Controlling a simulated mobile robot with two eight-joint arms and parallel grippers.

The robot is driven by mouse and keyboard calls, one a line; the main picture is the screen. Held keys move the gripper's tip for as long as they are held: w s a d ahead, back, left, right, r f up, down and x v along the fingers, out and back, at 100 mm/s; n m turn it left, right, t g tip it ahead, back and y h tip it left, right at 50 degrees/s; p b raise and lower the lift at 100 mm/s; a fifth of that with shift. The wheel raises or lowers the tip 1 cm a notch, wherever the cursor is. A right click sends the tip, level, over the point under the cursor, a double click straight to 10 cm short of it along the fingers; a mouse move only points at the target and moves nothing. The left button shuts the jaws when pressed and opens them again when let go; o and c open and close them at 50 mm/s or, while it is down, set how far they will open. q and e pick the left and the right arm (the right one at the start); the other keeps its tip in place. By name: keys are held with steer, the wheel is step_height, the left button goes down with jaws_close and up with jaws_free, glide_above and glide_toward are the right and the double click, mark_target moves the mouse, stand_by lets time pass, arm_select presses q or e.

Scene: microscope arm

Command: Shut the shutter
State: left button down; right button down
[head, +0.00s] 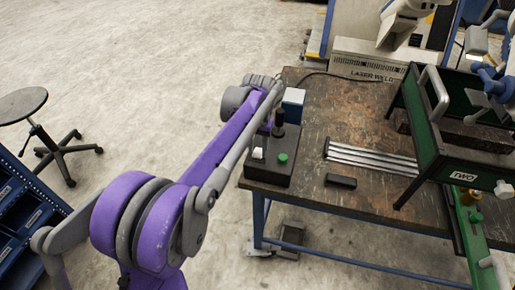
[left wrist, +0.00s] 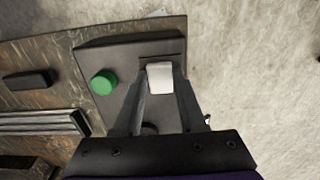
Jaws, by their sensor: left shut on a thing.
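A dark control box (head: 270,170) sits at the near left corner of the workbench. It carries a green round button (head: 283,158) and a small white block (head: 258,154), which may be the shutter switch. In the left wrist view the white block (left wrist: 160,78) lies between the fingertips of my left gripper (left wrist: 161,86), to the right of the green button (left wrist: 104,82). My left gripper is shut on the white block, just above the box. No part is labelled as a shutter. My right gripper is not visible.
Several metal bars (head: 370,157) and a small black block (head: 341,181) lie on the workbench (head: 325,100). A green rack (head: 428,130) stands at the right. A stool (head: 22,104) is far left.

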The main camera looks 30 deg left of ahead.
mark_target(258, 153)
arm_select(q)
steer(key=shift+c, duration=2.4)
jaws_free()
step_height(258, 153, up, 11)
steer(key=p, duration=0.1)
steer(key=shift+f, duration=0.1)
